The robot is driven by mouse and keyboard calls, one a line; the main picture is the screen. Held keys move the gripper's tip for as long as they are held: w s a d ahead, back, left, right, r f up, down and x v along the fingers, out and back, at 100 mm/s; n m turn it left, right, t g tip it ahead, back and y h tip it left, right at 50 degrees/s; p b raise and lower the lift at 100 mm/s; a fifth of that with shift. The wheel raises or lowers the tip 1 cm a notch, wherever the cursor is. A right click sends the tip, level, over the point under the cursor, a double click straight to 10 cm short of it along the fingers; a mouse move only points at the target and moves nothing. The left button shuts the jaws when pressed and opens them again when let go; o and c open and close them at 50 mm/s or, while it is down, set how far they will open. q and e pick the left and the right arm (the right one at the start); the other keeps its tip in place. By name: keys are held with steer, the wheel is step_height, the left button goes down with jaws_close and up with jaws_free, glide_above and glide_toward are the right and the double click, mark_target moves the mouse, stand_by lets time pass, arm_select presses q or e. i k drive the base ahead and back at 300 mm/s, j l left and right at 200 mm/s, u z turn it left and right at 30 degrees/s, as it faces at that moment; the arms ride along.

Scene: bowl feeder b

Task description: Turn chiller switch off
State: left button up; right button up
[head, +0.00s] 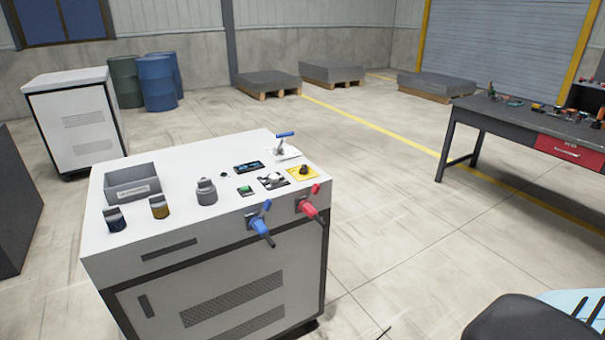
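A white cabinet (223,220), which looks like the chiller, stands in the middle left with controls on its top. A black rotary knob on a yellow plate (303,172) sits near the top's right edge. Left of it is a grey knob on a black plate (272,181), then a small green button or rocker (245,190). Behind them are a small display (248,167) and a blue-handled lever (285,137). I cannot tell which control is the chiller switch, or its setting. Neither of my grippers is recognisable in the head view.
A workbench (540,128) is at right. A dark rounded object (520,322) fills the lower right. Floor between is clear.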

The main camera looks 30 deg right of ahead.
mark_target(304, 170)
steer(key=i+j, duration=0.25)
steer(key=i, duration=0.2)
steer(key=i+j, duration=0.25)
steer(key=i, duration=0.15)
steer(key=i+j+z, duration=0.25)
steer(key=z, duration=1.35)
steer(key=i+j, duration=0.05)
steer(key=j, duration=0.05)
